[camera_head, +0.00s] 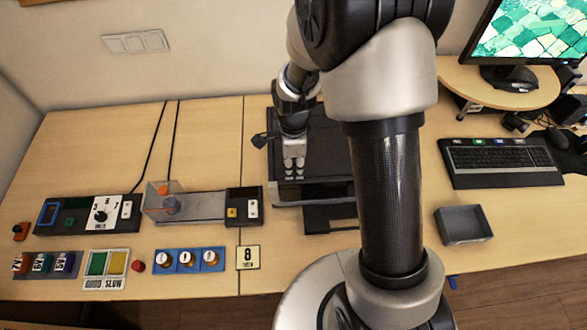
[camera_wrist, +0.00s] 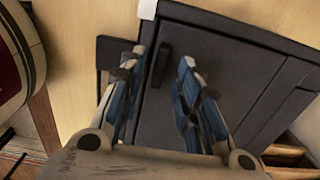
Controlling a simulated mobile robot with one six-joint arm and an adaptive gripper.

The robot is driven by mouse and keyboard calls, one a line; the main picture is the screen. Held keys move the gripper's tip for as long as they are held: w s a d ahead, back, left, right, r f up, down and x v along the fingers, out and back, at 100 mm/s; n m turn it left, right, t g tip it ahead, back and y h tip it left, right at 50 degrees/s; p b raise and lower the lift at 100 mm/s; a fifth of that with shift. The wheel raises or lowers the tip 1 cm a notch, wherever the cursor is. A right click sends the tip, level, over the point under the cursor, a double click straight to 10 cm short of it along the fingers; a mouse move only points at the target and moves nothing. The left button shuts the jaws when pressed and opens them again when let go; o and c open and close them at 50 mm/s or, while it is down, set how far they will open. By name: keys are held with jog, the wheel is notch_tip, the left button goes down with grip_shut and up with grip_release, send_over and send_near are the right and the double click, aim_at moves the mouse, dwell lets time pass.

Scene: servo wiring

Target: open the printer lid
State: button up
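The printer is a black, flat box behind the middle of the desk, partly hidden by my arm. Its dark lid (camera_head: 325,140) lies flat and looks closed; it also fills much of the wrist view (camera_wrist: 225,60). A small dark handle bar (camera_wrist: 160,65) stands near the lid's edge in the wrist view. My gripper (camera_head: 294,176) points down over the printer's front left part. In the wrist view, its blue-padded fingers (camera_wrist: 161,60) are apart, with the handle bar between them, nearer the left finger. I cannot tell whether either finger touches it.
A dark output tray (camera_head: 330,219) juts from the printer's front. A device with a clear cover (camera_head: 165,197) and control boxes stand left. Coloured blocks and buttons line the front edge. A grey open bin (camera_head: 463,224) and a keyboard (camera_head: 500,160) are at right.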

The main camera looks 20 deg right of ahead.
jog(key=shift+f, duration=0.8)
jog(key=shift+c, duration=0.3)
grip_shut()
jog(key=shift+r, duration=0.1)
